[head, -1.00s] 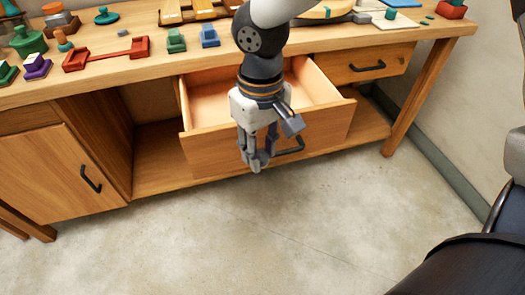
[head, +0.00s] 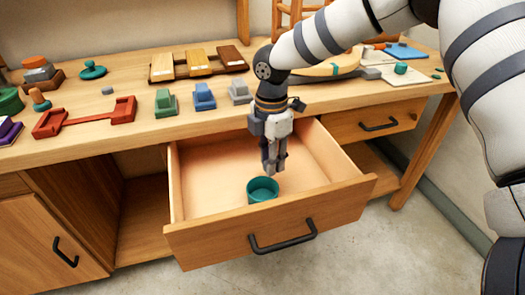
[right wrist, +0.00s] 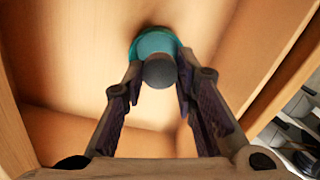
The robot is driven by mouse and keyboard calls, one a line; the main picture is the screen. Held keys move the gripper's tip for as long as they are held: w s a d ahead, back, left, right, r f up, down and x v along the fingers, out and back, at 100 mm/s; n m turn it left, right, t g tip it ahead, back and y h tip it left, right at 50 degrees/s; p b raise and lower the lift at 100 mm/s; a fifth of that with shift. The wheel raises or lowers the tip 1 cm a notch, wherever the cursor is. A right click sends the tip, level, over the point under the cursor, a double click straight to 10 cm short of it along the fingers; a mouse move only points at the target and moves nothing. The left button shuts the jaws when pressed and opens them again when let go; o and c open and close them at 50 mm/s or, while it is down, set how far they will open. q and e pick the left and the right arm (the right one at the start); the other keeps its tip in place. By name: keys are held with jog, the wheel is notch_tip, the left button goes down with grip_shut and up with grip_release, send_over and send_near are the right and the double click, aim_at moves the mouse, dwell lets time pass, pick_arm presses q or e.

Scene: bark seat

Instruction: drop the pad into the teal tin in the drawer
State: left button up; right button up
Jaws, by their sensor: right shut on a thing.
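The teal tin (head: 262,196), round and open-topped, stands upright in the open drawer (head: 195,192), towards its front. My right gripper (head: 272,168) points down inside the drawer, just above and behind the tin in the head view. It is shut on a dark grey rounded thing, which I take for the pad (right wrist: 160,72). The pad sits between the fingertips in the right wrist view, in front of the teal tin (right wrist: 153,43) and covering part of it. The head view does not show the pad clearly. My left gripper is not in view.
The drawer front with its dark handle (head: 283,238) stands out from the bench (head: 130,125). Coloured blocks and a red holder (head: 85,117) stand on the benchtop. The drawer floor around the tin looks clear.

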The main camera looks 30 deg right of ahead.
jog(key=shift+w+f, duration=0.25)
jog(key=shift+f, duration=0.1)
jog(key=b, duration=0.2)
send_over(269, 197)
notch_tip(269, 197, down, 5)
jog(key=shift+s+r, duration=0.15)
jog(key=shift+r, duration=0.05)
jog(key=shift+f, duration=0.45)
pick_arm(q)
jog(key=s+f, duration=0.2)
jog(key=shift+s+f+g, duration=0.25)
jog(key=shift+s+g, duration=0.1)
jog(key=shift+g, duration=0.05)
pick_arm(e)
jog(key=shift+r, duration=0.1)
jog(key=o, duration=0.8)
jog(key=shift+c, duration=0.2)
notch_tip(269, 197, up, 12)
